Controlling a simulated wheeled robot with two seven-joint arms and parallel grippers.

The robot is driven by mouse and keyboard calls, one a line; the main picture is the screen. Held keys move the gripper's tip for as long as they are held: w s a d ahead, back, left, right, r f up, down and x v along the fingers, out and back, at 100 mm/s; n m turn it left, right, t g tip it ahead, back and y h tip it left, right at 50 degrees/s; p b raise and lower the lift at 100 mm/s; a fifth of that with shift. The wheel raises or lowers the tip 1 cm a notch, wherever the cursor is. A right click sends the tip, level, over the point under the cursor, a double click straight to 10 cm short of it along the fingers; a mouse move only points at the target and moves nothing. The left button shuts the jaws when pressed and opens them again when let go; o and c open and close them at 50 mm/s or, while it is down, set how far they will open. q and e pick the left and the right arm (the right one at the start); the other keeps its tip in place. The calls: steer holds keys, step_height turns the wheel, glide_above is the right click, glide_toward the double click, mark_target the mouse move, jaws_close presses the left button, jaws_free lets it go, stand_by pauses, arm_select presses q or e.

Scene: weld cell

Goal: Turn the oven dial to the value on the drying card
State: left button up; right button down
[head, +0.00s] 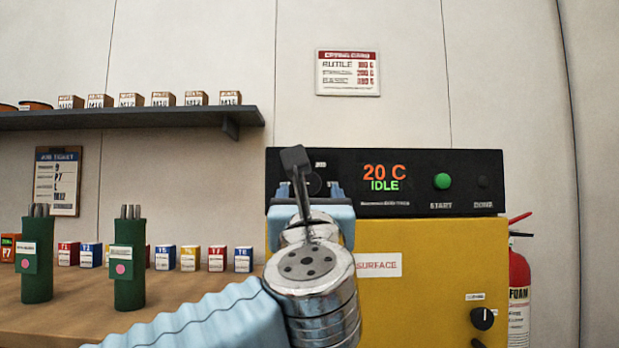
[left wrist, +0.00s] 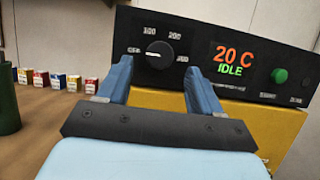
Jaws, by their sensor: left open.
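The oven (head: 430,262) is yellow with a black control panel. Its display (head: 384,177) reads 20 C and IDLE. The black dial (left wrist: 157,55) shows in the left wrist view, its white pointer turned left toward OFF; marks 100, 200 and probably 300 ring it. In the head view my left gripper mostly hides the dial. My left gripper (left wrist: 160,88) is open and empty, its blue fingers spread either side of the dial's lower part in the picture; contact cannot be told. The drying card (head: 348,72) on the wall lists rutile, a blurred middle row and basic, with small hard-to-read temperatures.
A green START button (head: 442,181) and a dark DONE lamp (head: 483,182) are right of the display. A lower knob (head: 483,318) is on the oven front. Green rod holders (head: 129,265) and small boxes stand on the bench at left. A fire extinguisher (head: 519,285) stands right.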

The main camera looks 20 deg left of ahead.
mark_target(309, 182)
arm_select(q)
steer(key=p+x, duration=0.1)
steer(key=x, duration=0.4)
arm_select(e)
steer(key=shift+r, duration=0.75)
arm_select(q)
steer(key=shift+c, duration=0.3)
steer(key=c, duration=0.9)
steer(key=shift+c, duration=0.2)
